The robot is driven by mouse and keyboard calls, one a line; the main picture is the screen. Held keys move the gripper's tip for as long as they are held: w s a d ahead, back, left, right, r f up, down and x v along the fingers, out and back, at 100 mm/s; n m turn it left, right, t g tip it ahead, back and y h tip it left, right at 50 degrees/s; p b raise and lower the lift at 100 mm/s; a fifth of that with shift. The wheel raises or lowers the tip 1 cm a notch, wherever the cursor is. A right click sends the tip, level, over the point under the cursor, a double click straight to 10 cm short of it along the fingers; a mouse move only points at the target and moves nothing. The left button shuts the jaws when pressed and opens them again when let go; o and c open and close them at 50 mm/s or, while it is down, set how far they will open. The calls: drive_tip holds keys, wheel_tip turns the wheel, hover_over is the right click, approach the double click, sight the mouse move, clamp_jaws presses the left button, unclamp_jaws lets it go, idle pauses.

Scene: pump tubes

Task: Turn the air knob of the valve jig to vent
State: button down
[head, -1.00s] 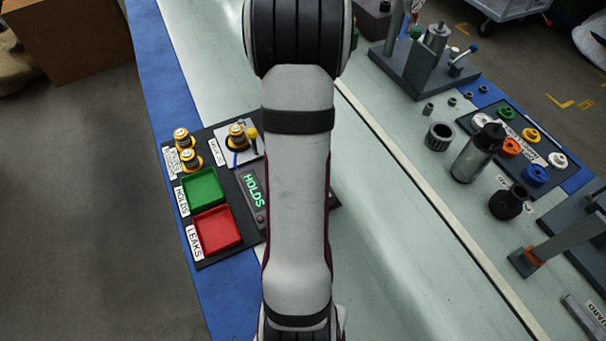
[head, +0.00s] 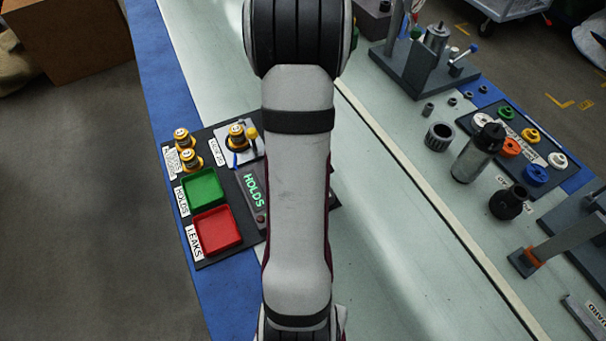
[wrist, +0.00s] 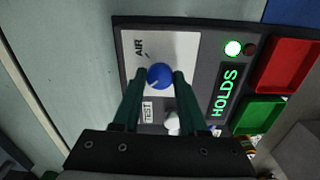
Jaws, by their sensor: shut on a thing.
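The valve jig's panel (wrist: 187,45) fills the middle of the wrist view. It carries a blue air knob (wrist: 159,76) beside the printed word AIR. A pale line on the knob points down and left in that view, roughly towards the TEST label (wrist: 148,112). My gripper (wrist: 161,74) is shut on the blue knob, one green finger on each side. A lit display (wrist: 224,93) reads HOLDS, with a bright green lamp (wrist: 233,48) beside it. In the head view the jig's plate (head: 224,144) is partly visible; my arm hides the knob and gripper.
A green tray (head: 202,190) and a red tray (head: 217,230) sit left of my arm. Two brass-coloured valves (head: 184,139) stand behind the green tray, and another valve (head: 237,135) is on the jig. Bottles and fittings occupy the bench's right side.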

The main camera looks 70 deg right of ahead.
drive_tip(key=shift+n, duration=0.5)
drive_tip(key=shift+c, duration=2.2)
unclamp_jaws()
wheel_tip(320, 180, up, 16)
drive_tip(key=shift+f, duration=0.1)
